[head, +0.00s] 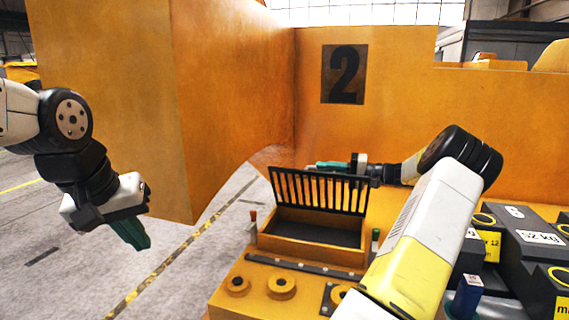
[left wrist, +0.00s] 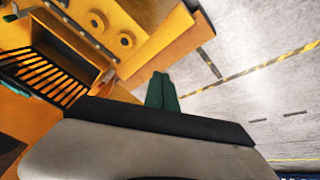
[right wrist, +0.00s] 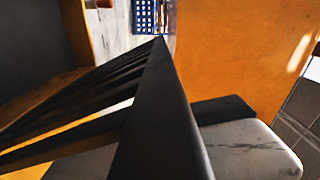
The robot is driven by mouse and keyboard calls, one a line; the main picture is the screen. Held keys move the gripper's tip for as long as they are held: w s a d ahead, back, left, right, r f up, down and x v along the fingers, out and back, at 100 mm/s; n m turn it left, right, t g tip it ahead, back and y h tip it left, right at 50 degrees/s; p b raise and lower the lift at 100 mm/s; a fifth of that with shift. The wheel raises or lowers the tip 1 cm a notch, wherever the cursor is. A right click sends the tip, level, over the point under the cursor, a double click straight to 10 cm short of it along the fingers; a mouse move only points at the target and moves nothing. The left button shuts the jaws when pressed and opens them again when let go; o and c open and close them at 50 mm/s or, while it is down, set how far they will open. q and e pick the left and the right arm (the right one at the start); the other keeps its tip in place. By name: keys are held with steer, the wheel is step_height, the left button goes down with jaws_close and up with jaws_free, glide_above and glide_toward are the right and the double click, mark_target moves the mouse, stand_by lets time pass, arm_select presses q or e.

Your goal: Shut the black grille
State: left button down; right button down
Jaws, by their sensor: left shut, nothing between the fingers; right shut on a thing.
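The black grille (head: 320,190) stands raised, tilted up from the back of a yellow box (head: 310,237) whose dark inside shows. The grille also appears at the left of the left wrist view (left wrist: 46,76) and fills much of the right wrist view as a close dark frame with bars (right wrist: 155,115). My right gripper (head: 327,166), green-tipped, is at the grille's upper edge and shut on it; the contact itself is partly hidden behind the bars. My left gripper (head: 138,240) is shut and empty, out to the left over the floor, well apart from the grille.
Round yellow knobs (head: 281,286) and a dark strip (head: 305,265) lie in front of the box. Small red-topped (head: 253,226) and green-topped (head: 375,240) posts flank it. Dark weights (head: 530,243) stand at right. A yellow wall (head: 370,115) rises behind.

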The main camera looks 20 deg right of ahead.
arm_select(q)
steer(key=w+d+f+m+g, duration=0.1)
steer(key=w+d+f+g, duration=0.15)
steer(key=d, duration=1.65)
step_height(320, 180, up, 12)
steer(key=f+m+t+h, duration=0.1)
steer(key=m+t+h, duration=0.2)
steer(key=m+t, duration=0.25)
glide_above(290, 169)
steer(key=s+a, duration=0.2)
steer(key=x, duration=0.5)
steer(key=s+f+x, duration=0.1)
steer(key=x, duration=0.2)
steer(key=shift+s+a+f, duration=0.1)
steer(key=shift+a+f, duration=0.05)
steer(key=shift+s+a+f, duration=0.5)
steer(key=shift+s+a, duration=0.1)
steer(key=shift+s, duration=0.05)
